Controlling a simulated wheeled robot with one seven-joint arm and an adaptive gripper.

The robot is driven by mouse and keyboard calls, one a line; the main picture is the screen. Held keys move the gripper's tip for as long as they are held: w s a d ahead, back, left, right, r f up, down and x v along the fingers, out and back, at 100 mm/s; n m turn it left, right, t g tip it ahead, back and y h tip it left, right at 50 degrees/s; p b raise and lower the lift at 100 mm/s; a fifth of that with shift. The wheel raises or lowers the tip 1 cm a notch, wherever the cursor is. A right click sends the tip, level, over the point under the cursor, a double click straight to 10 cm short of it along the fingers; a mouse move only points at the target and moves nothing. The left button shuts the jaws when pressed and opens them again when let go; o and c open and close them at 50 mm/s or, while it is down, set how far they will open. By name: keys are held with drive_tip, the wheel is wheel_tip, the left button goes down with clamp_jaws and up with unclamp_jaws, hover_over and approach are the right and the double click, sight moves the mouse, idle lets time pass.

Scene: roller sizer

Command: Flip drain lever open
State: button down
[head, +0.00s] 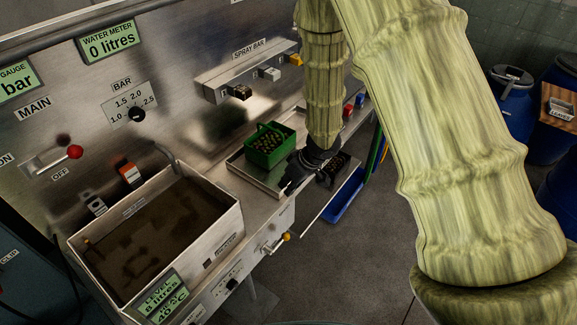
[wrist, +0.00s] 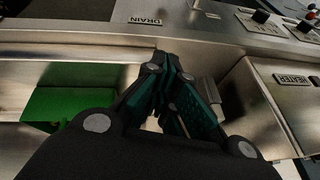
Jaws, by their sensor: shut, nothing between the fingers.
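The drain lever (head: 272,245) is a small metal handle with a yellow-orange knob (head: 286,237), on the front panel below the tank's right end in the head view. In the wrist view the DRAIN label (wrist: 145,21) is readable near the top, with a small metal part close to the upper edge; the knob is not clearly visible there. My gripper (head: 289,188) is shut and empty, pointing down above the metal ledge, behind and apart from the lever. Its closed fingers (wrist: 166,62) fill the middle of the wrist view.
A green basket (head: 270,145) of small items stands on the ledge just left of my gripper. The metal tank (head: 238,215) with brown liquid is left of the lever. A blue bin (head: 343,197) lies low to the right. The floor in front is clear.

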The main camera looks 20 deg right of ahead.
drive_tip(key=s+f+m+b, duration=0.4)
drive_tip(key=s+f+b, duration=0.1)
drive_tip(key=s+f, duration=1.25)
drive_tip(key=s+d+f+m+g+h+b, duration=0.1)
drive_tip(key=s+d+f+h+b, duration=0.1)
drive_tip(key=s+f, duration=0.4)
drive_tip(key=s+d+f+m+g+h+b, duration=0.1)
drive_tip(key=s+f, duration=0.6)
drive_tip(key=s, duration=0.7)
drive_tip(key=d+h+b, duration=0.1)
drive_tip(key=d+b, duration=0.1)
drive_tip(key=d, duration=0.1)
drive_tip(key=shift+g, duration=0.4)
drive_tip(key=shift+s+d, duration=0.1)
drive_tip(key=shift+s, duration=0.05)
